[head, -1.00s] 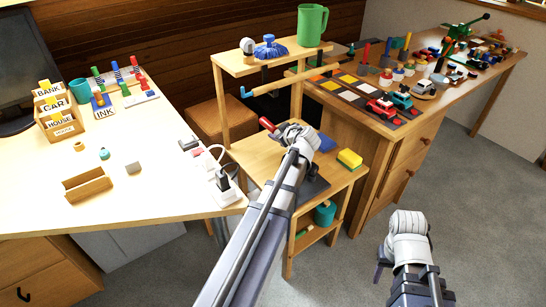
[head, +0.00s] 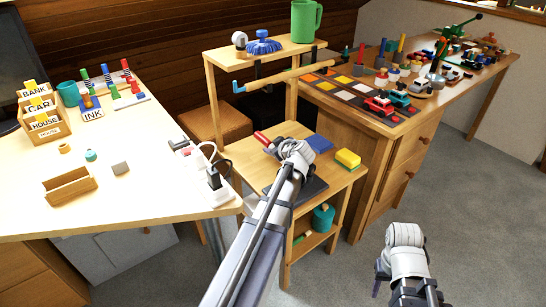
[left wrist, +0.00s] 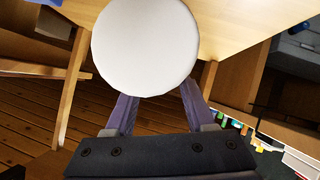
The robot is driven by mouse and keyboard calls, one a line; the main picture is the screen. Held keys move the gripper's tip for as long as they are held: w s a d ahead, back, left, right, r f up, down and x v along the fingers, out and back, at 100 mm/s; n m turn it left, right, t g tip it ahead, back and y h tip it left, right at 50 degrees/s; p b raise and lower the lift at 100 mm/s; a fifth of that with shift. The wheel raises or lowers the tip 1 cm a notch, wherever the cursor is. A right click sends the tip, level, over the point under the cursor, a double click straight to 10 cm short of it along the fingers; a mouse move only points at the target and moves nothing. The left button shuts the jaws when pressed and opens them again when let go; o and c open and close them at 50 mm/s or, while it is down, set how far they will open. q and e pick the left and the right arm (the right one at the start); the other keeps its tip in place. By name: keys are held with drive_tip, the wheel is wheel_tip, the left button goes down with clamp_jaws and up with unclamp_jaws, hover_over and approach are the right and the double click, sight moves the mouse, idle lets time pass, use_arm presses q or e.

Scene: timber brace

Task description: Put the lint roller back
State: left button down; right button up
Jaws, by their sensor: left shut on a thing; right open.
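The lint roller shows as a red handle (head: 262,137) in the head view, just left of my left gripper (head: 277,148). In the left wrist view a large white round end (left wrist: 145,45), which looks like the roller's, fills the space between the two fingers. My left gripper is shut on the lint roller over the low wooden stand (head: 330,180); its fingertips are largely hidden in the head view. I cannot tell whether the roller touches the stand. My right gripper (head: 381,273) is open and empty over the floor at the lower right.
A yellow sponge (head: 347,159) and blue block (head: 319,143) lie on the stand. A white power strip (head: 205,175) edges the left desk.

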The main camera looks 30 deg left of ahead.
use_arm(q)
drive_tip(key=shift+f+b, duration=1.35)
drive_tip(key=shift+f, duration=0.3)
drive_tip(key=shift+f+b, duration=0.45)
drive_tip(key=shift+c, duration=1.2)
unclamp_jaws()
drive_tip(key=shift+r, duration=0.2)
drive_tip(key=shift+r+p, duration=0.35)
drive_tip(key=shift+p, duration=0.2)
drive_tip(key=p+v, duration=0.5)
drive_tip(key=v, duration=0.7)
drive_tip(key=shift+p, duration=0.3)
